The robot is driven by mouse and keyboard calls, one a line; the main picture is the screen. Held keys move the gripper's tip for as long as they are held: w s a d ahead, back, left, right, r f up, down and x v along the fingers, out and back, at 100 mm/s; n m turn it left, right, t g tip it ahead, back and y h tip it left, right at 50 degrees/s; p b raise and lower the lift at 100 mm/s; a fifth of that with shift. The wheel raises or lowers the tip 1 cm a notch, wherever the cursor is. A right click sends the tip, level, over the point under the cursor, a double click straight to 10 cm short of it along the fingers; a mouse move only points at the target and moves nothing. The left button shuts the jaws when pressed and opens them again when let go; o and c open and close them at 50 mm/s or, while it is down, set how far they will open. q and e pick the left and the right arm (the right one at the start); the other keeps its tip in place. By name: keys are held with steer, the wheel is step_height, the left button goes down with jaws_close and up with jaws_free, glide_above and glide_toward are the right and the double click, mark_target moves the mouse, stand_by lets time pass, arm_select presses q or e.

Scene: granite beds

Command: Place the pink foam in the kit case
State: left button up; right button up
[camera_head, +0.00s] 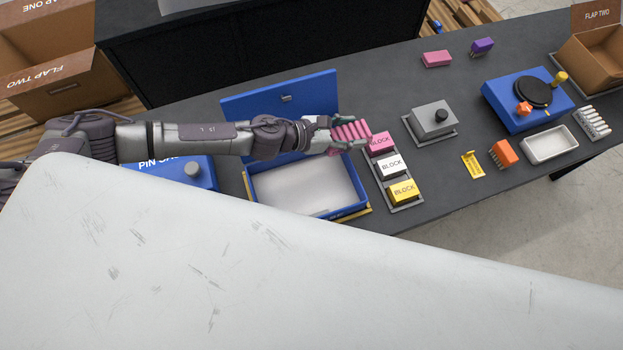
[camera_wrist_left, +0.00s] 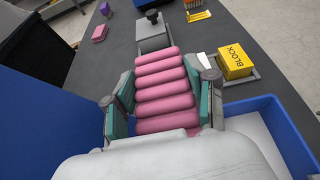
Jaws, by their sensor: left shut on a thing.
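The pink foam (camera_head: 347,132) is a ribbed pink piece held in my left gripper (camera_head: 352,138). In the left wrist view the foam (camera_wrist_left: 166,90) sits between the teal finger pads of the left gripper (camera_wrist_left: 165,98), which is shut on it. The kit case (camera_head: 362,206) is the blue open box with a pale, bare-looking floor; its raised lid (camera_head: 248,108) stands at the back. The foam is above the table near the case's back right corner, close to the pink block. The case's blue wall (camera_wrist_left: 285,130) shows at the lower right of the left wrist view. My right gripper is out of view.
A tray with pink (camera_head: 381,143), white (camera_head: 391,165) and yellow (camera_head: 404,191) blocks stands right beside the case. A grey box with a black knob (camera_head: 433,121) is further right. A blue box (camera_head: 178,170) stands left. A large pale surface (camera_head: 250,270) hides the foreground.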

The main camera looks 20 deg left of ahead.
arm_select(q)
steer(key=b, duration=0.2)
glide_above(316, 180)
step_height(316, 180, down, 6)
steer(key=shift+d+r, duration=0.1)
steer(key=shift+r, duration=0.1)
step_height(316, 180, down, 3)
steer(key=shift+f+b, duration=0.1)
steer(key=shift+b, duration=0.55)
steer(key=shift+f, duration=0.45)
steer(key=shift+f, duration=0.2)
steer(key=o, duration=0.8)
steer(key=shift+o, duration=0.2)
steer(key=shift+r, duration=0.15)
